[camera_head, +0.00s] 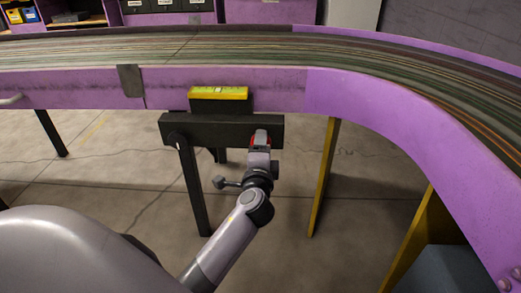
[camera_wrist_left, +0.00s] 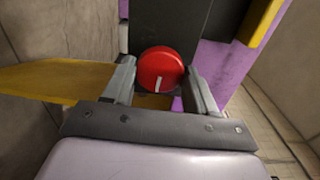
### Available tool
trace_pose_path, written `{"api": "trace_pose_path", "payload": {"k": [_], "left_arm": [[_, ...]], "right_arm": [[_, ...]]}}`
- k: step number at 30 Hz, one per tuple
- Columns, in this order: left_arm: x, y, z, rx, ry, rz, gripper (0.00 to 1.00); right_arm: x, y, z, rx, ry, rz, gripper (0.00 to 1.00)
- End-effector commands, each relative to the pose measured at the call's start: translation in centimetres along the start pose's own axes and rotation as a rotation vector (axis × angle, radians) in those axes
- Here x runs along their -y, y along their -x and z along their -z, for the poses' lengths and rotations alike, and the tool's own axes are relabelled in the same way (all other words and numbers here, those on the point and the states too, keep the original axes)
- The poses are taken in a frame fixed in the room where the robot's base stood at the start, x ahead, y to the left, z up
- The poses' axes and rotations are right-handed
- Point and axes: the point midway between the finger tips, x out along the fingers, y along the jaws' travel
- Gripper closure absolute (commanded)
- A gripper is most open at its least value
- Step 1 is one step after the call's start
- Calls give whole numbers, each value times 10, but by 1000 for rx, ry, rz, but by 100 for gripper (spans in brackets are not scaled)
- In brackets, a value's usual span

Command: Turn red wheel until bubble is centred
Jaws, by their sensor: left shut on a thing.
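The red wheel (camera_head: 260,135) sits on the front of a dark beam under the track, near its right end. In the left wrist view the wheel (camera_wrist_left: 161,66) is round, with a white mark low on its face. My left gripper (camera_head: 261,143) is shut on the wheel; in the wrist view its fingers (camera_wrist_left: 160,82) stand on either side of it. A yellow spirit level (camera_head: 219,93) with a greenish vial lies above the beam, left of the wheel. The bubble's position is too small to tell. My right gripper is not in view.
The dark beam (camera_head: 218,125) stands on dark legs. The purple-walled track (camera_head: 320,90) runs above it and curves down on the right. Yellow supports (camera_head: 325,178) stand right of my arm. The concrete floor (camera_head: 110,190) to the left is mostly clear.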

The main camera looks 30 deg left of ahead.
Motion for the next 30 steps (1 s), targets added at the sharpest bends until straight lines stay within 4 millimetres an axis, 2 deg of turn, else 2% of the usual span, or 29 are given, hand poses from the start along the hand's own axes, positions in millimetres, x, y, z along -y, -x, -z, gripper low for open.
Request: {"api": "trace_pose_path", "payload": {"k": [12, 13, 15, 30], "left_arm": [[-1, 0, 0, -1, 6, -2, 73], [-1, 0, 0, -1, 6, -2, 33], [-1, 0, 0, -1, 6, -2, 17], [0, -1, -1, 0, 5, -1, 17]], "right_arm": [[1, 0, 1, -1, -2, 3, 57], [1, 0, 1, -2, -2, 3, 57], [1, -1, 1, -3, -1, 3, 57], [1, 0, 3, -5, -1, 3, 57]]}}
